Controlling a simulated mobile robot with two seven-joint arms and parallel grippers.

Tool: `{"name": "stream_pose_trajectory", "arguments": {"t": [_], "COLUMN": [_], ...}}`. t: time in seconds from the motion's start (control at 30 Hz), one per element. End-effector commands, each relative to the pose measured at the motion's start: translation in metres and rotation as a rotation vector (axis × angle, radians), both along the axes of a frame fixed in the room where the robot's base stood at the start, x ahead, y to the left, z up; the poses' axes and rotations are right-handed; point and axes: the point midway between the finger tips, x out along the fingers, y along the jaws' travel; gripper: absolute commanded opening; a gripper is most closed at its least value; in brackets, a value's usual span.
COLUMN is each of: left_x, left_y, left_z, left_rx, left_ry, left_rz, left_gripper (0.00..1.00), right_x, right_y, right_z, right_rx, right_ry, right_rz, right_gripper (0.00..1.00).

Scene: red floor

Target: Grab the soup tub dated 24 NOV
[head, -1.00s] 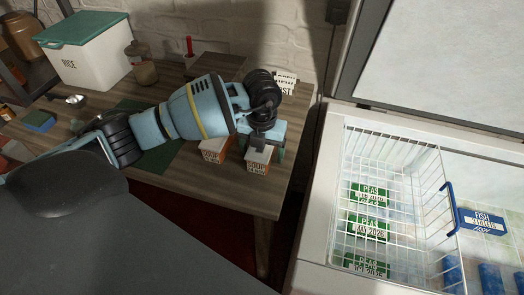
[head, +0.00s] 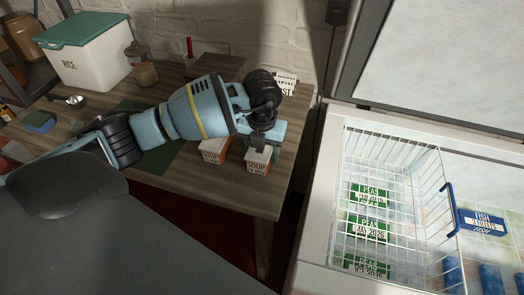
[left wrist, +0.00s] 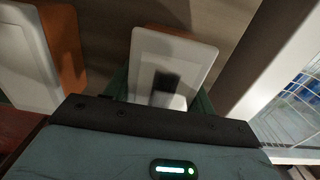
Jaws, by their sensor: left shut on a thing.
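Two orange-and-white soup tubs stand side by side near the table's right front corner in the head view. My left gripper (head: 262,148) reaches down over the right tub (head: 258,162) and is shut on it, with a green finger on each side. In the left wrist view the white lid (left wrist: 172,66) of this tub sits between the fingers. The left tub (head: 214,151) is beside it, apart from the gripper, and its lid (left wrist: 28,55) shows at the left of the wrist view. The dates on both tubs are too small to read. My right gripper is not in view.
An open chest freezer stands to the right, with a white wire basket (head: 400,143) holding green pea packs (head: 367,228). A blue fish box (head: 482,222) lies beside it. A rice bin (head: 85,62), a jar (head: 141,66) and a small sign (head: 286,82) stand on the wooden table (head: 240,203).

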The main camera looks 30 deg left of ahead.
Motion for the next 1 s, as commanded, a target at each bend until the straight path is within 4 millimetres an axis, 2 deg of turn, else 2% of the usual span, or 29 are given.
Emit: {"name": "stream_pose_trajectory", "arguments": {"t": [0.17,0.3,0.8,1.0], "left_x": [0.001,0.002,-0.095,-0.124], "left_y": [0.000,0.000,-0.054,-0.070], "left_z": [0.015,0.037,0.044,0.047], "left_rx": [-0.002,-0.001,-0.003,-0.002], "left_ry": [-0.006,-0.007,-0.002,-0.001], "left_rz": [0.000,0.000,-0.005,-0.003], "left_gripper": [0.22,0.22,0.22,0.22], "right_x": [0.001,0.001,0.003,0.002], "right_y": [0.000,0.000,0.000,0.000], "right_z": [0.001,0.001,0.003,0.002], "right_rx": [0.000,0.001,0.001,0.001], "right_ry": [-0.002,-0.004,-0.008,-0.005], "right_rz": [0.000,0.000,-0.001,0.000], "right_gripper": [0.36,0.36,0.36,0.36]}}
